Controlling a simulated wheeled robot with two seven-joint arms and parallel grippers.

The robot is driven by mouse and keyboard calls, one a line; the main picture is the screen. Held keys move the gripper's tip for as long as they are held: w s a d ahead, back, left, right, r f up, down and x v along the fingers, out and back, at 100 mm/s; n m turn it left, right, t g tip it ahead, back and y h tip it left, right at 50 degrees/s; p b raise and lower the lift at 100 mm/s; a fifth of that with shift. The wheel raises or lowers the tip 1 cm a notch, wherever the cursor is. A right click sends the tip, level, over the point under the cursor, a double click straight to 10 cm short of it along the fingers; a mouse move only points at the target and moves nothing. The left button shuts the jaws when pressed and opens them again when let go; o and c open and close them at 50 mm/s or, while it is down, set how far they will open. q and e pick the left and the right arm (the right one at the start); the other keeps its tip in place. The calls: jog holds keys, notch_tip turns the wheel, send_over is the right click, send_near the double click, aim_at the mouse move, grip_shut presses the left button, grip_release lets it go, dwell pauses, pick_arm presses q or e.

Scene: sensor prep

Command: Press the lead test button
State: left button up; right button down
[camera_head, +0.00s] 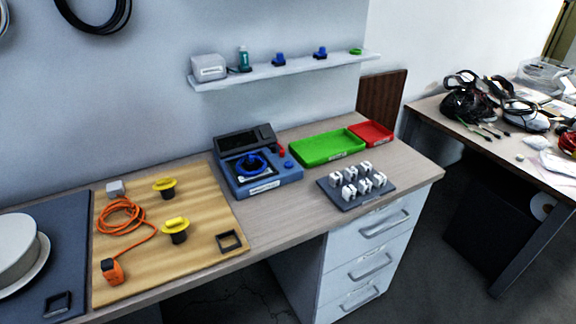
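A blue tester (272,188) with a tilted dark screen (245,141) stands on the workbench, left of the green tray. A dark blue round piece (251,165) sits in the middle of its top. A small red knob or button (281,151) is at its right rear. A small blue button (289,164) is at its right side, nearer the front. A white label is on its front face, too small to read. I cannot tell which button is the lead test one. Neither of my grippers is in view, and nothing touches the tester.
A green tray (296,157) and red tray (388,140) lie behind a dark rack (387,190) of white clips. A wooden board (130,282) holds an orange cable (121,213) and two yellow-topped pieces (175,223). A shelf (290,73) hangs above. Bench in front of the tester is clear.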

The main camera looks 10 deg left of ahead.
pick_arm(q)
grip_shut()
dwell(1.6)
